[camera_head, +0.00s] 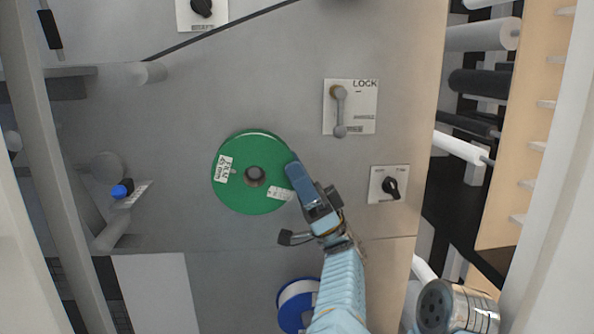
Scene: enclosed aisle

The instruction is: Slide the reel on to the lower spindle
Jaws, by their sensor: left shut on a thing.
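The green reel (235,192) faces me in front of the grey panel, with white labels on its face and a hollow hub at its centre. My left gripper (299,177) reaches up from below and is shut on the reel's right rim. I cannot clearly make out a spindle tip in the hub, nor whether the reel touches the panel. No bare lower spindle is clearly seen; the reel may hide it. My right gripper is not in view.
A blue and white reel (290,315) is below, partly behind my left arm. A LOCK lever plate (368,112) and a black knob (391,187) are to the right of the green reel. Grey rollers (103,168) stand at left. Shelving with rolls (478,36) lies at far right.

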